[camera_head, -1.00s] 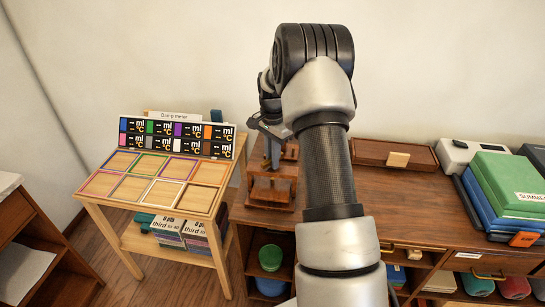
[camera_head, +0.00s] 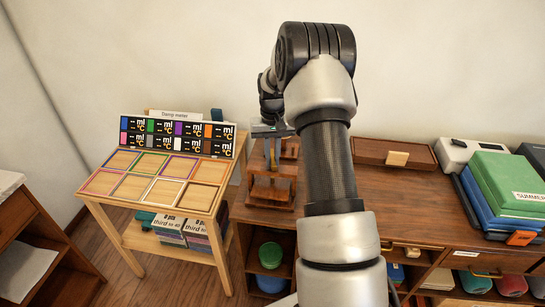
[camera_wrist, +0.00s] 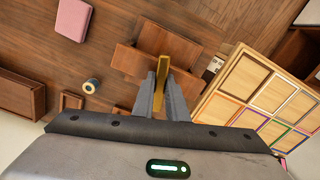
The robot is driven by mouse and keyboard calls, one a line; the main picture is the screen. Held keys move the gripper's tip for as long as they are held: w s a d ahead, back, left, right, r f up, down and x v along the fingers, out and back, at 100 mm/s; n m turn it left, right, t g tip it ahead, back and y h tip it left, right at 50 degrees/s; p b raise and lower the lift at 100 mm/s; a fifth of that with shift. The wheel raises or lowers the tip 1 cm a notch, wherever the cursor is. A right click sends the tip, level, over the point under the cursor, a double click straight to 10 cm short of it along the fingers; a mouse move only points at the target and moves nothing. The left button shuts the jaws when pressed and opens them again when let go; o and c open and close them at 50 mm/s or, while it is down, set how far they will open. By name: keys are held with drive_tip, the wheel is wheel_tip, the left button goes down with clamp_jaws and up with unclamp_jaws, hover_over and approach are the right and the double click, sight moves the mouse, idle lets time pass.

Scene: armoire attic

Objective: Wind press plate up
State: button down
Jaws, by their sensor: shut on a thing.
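The small wooden press (camera_head: 271,190) stands on the left end of the brown desk, partly behind my arm. In the wrist view its wooden parts (camera_wrist: 168,43) lie just beyond my fingers. A brass-yellow handle bar (camera_wrist: 162,72) shows between the fingertips. My gripper (camera_wrist: 164,80) is shut on this bar. In the head view my gripper (camera_head: 271,158) points down over the top of the press. The height of the press plate cannot be told from these views.
A light wood stand (camera_head: 88,197) with coloured square frames and a label board is left of the press. A wooden box (camera_head: 372,152) lies to the right, with stacked green and blue cases (camera_head: 500,188) farther right. A small roll (camera_wrist: 91,86) is near the press.

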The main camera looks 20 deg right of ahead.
sight(272, 157)
drive_tip(key=n+p, duration=0.1)
drive_tip(key=n, duration=0.6)
drive_tip(key=shift+r, duration=0.1)
drive_tip(key=n, duration=0.4)
drive_tip(key=shift+n+p, duration=0.5)
drive_tip(key=shift+n, duration=1.3)
drive_tip(key=c, duration=1.8)
unclamp_jaws()
drive_tip(key=shift+o, duration=0.2)
wheel_tip(272, 157, up, 17)
drive_tip(key=shift+r+p, duration=0.2)
drive_tip(key=shift+p, duration=0.25)
